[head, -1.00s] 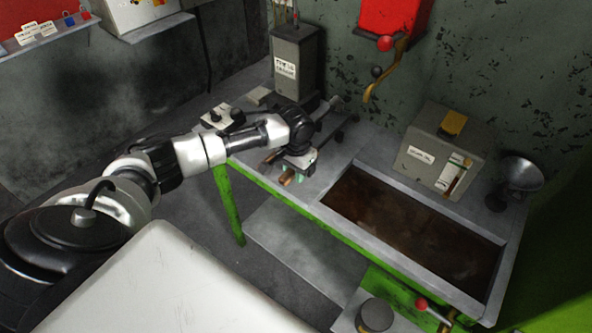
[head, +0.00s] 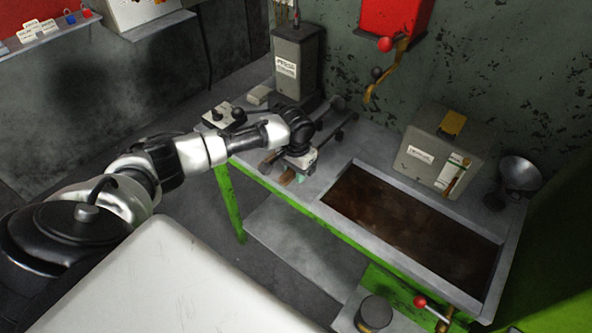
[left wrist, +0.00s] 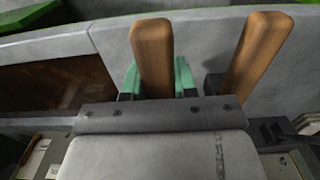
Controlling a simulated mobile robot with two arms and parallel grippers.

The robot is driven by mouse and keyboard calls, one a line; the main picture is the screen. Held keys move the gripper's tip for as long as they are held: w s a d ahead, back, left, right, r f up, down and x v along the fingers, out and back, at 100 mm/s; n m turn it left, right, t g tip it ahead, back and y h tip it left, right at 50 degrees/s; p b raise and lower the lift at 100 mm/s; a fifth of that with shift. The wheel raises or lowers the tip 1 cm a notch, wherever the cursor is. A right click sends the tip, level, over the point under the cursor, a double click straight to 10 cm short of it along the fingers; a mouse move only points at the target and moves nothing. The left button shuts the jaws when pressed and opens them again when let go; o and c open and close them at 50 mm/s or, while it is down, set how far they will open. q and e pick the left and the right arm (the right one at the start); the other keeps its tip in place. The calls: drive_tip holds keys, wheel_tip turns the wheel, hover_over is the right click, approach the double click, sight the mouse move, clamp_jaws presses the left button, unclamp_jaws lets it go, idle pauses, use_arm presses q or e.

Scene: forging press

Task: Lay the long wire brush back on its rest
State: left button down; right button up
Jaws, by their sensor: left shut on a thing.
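My left gripper (head: 299,176) is over the left part of the grey bench, left of the sunken trough. In the left wrist view its green fingertips (left wrist: 155,82) are shut around a wooden handle (left wrist: 152,50), which I take to be the long wire brush. This handle (head: 287,177) also shows at the bench's front edge in the head view. A second wooden handle (left wrist: 258,55) lies beside it, apart from the fingers. The brush's bristle end and its contact with the rest are hidden or too small to tell. My right gripper is out of view.
A brown trough (head: 410,225) is set into the bench (head: 340,170). A grey labelled box (head: 298,62) and a small knobbed box (head: 223,116) stand behind the gripper. A grey case (head: 438,150) and a metal dish (head: 520,172) stand at right. A red-knobbed lever (head: 420,301) is in front.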

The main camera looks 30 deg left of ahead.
use_arm(q)
drive_tip(key=shift+f, duration=0.55)
drive_tip(key=c, duration=0.8)
unclamp_jaws()
wheel_tip(320, 180, up, 11)
drive_tip(key=shift+f+b, duration=0.1)
drive_tip(key=shift+b, duration=0.6)
